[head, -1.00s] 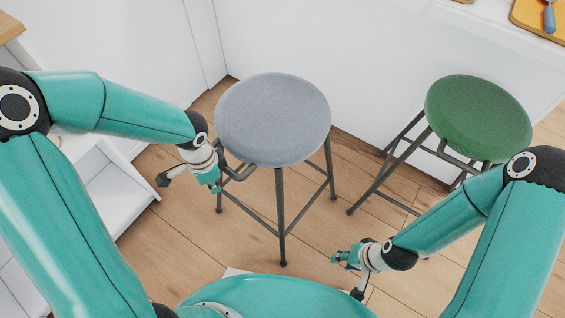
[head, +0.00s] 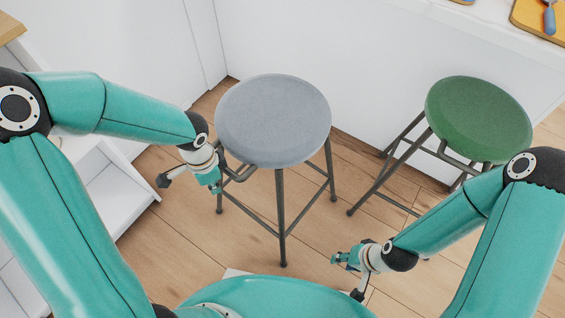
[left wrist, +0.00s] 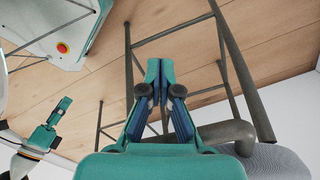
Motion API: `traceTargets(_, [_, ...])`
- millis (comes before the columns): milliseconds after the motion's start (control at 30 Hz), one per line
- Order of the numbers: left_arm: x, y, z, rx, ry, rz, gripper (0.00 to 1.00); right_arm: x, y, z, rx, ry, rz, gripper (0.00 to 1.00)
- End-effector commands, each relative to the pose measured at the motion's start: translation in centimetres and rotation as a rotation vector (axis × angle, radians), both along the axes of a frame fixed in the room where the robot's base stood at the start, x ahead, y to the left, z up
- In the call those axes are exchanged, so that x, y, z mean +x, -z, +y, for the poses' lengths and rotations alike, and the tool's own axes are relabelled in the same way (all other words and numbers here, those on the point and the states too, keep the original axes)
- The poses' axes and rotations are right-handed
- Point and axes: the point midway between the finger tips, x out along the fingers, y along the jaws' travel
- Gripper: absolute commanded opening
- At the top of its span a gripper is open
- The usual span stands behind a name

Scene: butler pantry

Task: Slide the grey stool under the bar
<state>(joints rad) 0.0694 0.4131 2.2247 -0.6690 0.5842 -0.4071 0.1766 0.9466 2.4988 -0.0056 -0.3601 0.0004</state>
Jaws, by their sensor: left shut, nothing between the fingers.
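The grey stool (head: 273,118) stands upright on the wooden floor, with dark metal legs and a curved bar under its seat. It stands in front of the white bar (head: 365,60), not under its top. My left gripper (head: 217,187) is at the stool's left side, just below seat height, near the curved bar. In the left wrist view its fingers (left wrist: 160,72) are shut with nothing between them, among the stool's legs; the grey seat (left wrist: 272,160) shows at lower right. Contact with the stool is unclear. My right gripper (head: 345,259) is low, in front and right of the stool, its opening unclear.
A green stool (head: 478,117) stands to the right, close to the bar's front. A white shelf unit (head: 117,195) stands at the left. A cutting board (head: 541,18) lies on the counter at upper right. Floor between the two stools is clear.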

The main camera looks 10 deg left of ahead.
Motion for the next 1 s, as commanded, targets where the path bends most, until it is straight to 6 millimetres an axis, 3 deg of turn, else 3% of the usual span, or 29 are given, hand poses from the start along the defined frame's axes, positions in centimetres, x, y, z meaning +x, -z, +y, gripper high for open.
traceTargets(267, [0.6,-0.1,-0.2,0.000,0.001,-0.001,0.00,0.0,-0.1,0.0,0.000,0.000,0.000,0.40])
traceTargets(1000, [5.3,-0.1,-2.4,-0.001,0.001,-0.003,0.00,0.0,-1.2,0.0,0.000,0.000,0.000,0.40])
